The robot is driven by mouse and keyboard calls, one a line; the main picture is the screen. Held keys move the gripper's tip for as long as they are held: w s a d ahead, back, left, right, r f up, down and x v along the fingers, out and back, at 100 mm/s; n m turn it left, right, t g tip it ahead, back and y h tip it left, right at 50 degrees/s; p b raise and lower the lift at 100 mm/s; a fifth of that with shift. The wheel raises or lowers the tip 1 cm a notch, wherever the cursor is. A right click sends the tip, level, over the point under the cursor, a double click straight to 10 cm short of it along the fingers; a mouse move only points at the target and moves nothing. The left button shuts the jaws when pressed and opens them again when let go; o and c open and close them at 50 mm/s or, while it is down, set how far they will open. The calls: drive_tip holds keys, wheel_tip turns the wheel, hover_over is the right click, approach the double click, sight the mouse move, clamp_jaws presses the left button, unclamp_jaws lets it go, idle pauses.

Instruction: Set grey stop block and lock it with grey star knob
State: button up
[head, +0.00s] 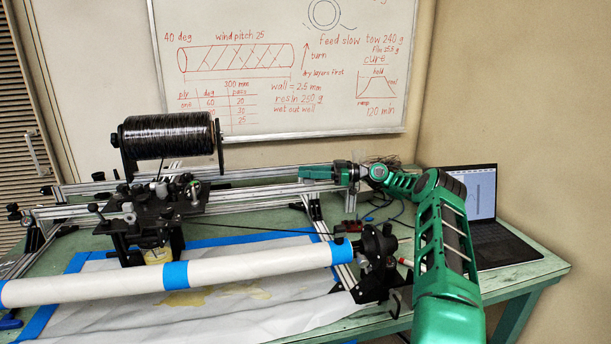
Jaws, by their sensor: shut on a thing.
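My gripper (312,173) is at the far aluminium rail, near its right part, with my green arm reaching in from the right. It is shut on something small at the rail. The thing between the fingers is mostly hidden and too small here to tell whether it is the grey stop block or the grey star knob. I cannot tell whether it touches the rail. The carriage (165,207) with dark plates and several knobs stands on the rails to the left, apart from my gripper.
A black tow strand runs towards the tube. A laptop (490,215) stands right on the green table (541,272).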

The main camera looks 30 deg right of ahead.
drive_tip(key=o, duration=1)
drive_tip(key=shift+w+d, duration=0.1)
drive_tip(key=shift+w, duration=0.15)
drive_tip(key=shift+o, duration=0.2)
drive_tip(key=shift+s, duration=0.1)
drive_tip(key=r, duration=0.3)
drive_tip(key=shift+w+r, duration=0.2)
drive_tip(key=shift+r, duration=0.2)
drive_tip(key=s+a+r, duration=0.3)
drive_tip(key=a+r, duration=0.4)
drive_tip(key=a, duration=0.4)
drive_tip(key=shift+a, duration=0.15)
drive_tip(key=shift+s, duration=0.1)
